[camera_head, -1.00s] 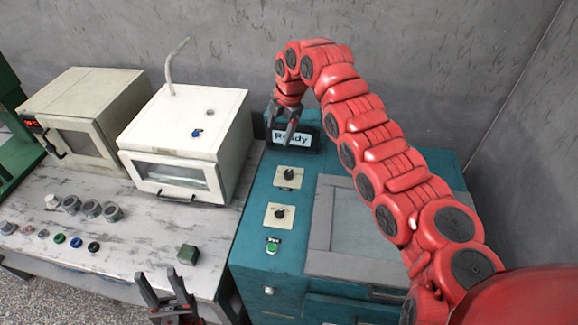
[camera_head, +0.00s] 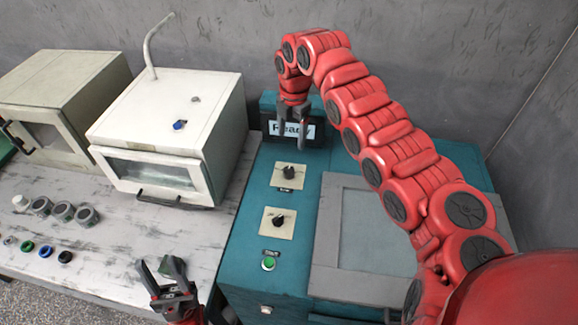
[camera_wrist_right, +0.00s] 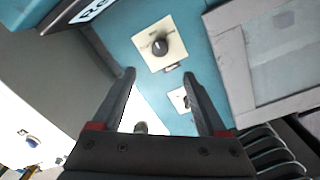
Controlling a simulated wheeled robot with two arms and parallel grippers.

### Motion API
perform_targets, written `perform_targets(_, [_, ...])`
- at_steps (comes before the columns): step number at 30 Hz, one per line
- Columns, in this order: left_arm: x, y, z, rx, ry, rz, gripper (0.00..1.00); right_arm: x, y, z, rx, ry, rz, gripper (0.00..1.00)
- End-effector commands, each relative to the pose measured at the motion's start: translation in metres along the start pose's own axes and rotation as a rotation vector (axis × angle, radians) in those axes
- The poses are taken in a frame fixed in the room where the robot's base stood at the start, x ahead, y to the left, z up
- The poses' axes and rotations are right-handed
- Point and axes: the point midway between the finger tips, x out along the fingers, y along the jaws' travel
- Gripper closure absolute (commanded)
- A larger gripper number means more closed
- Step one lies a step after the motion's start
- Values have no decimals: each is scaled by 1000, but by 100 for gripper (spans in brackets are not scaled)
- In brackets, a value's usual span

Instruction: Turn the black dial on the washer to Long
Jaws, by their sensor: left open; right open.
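The teal washer (camera_head: 245,215) carries two black dials on cream plates. The far dial (camera_head: 289,172) is nearer the display; the near dial (camera_head: 279,221) is closer to me. Their label text is too small to read. In the right wrist view the far dial (camera_wrist_right: 159,46) lies just beyond the fingertips, and the near dial (camera_wrist_right: 186,101) is partly covered by a finger. My right gripper (camera_head: 292,147) is open and empty, above the washer's back in front of the "Ready" display (camera_head: 312,130).
A green button (camera_head: 268,264) sits below the near dial. A grey-framed lid (camera_head: 378,229) fills the washer's right side. A white oven-like box (camera_head: 170,135) stands on the bench to the left, with several knobs (camera_head: 62,212) in front. A grey wall closes the back.

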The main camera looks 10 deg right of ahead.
Motion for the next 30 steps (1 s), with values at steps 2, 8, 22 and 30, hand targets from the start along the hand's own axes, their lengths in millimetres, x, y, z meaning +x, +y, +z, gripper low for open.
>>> perform_targets(2, [12,-1,-2,0,0,0,50,12,0,-1,0,2,-4,24])
perform_targets(8, [31,-2,-5,0,0,0,50,62,-1,-3,-3,6,-7,24])
perform_targets(22, [48,-2,-8,0,0,0,50,142,2,-1,-1,1,4,24])
perform_targets(30, [48,-2,-8,0,0,0,50,147,1,0,-1,-1,3,24])
